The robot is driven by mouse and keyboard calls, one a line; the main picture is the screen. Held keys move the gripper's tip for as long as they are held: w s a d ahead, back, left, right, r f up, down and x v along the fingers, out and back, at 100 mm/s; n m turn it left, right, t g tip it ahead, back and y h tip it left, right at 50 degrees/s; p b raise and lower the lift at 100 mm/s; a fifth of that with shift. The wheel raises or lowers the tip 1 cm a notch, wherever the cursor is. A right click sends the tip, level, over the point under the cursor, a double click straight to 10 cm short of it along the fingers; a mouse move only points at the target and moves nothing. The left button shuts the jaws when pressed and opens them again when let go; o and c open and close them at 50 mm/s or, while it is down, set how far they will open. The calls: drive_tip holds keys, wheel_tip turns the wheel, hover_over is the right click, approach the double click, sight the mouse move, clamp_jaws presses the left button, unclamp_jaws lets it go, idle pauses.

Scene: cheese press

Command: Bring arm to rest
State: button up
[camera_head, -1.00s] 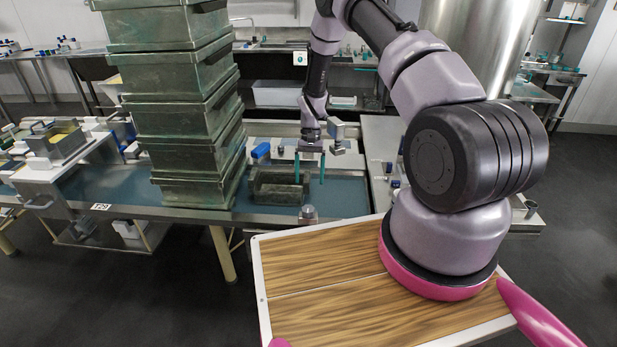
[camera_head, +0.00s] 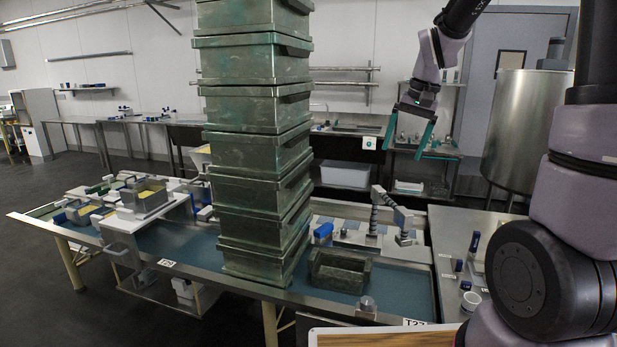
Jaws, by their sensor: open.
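My gripper (camera_head: 408,136) hangs at the upper right, fingers pointing down. Its two teal fingers are spread apart with nothing between them. It is raised above the level of the work table and is clear of the stack and the small mould. My arm reaches in from the right edge, and part of it is out of the picture.
A tall stack of metal boxes (camera_head: 257,128) stands on the blue-topped table (camera_head: 190,246). An open, empty-looking metal mould (camera_head: 339,271) sits to its right. Small bottles and a cup (camera_head: 471,300) stand on the right-hand counter. A steel tank (camera_head: 520,130) is behind.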

drive_tip(key=s+r+t, duration=0.1)
drive_tip(key=s+r, duration=0.2)
drive_tip(key=s, duration=0.3)
drive_tip(key=s+d+r+t, duration=0.1)
drive_tip(key=s+r+t, duration=0.1)
drive_tip(key=s, duration=0.4)
drive_tip(key=s+r+t, duration=0.2)
drive_tip(key=s+r, duration=0.3)
drive_tip(key=s, duration=0.2)
drive_tip(key=shift+d, duration=0.25)
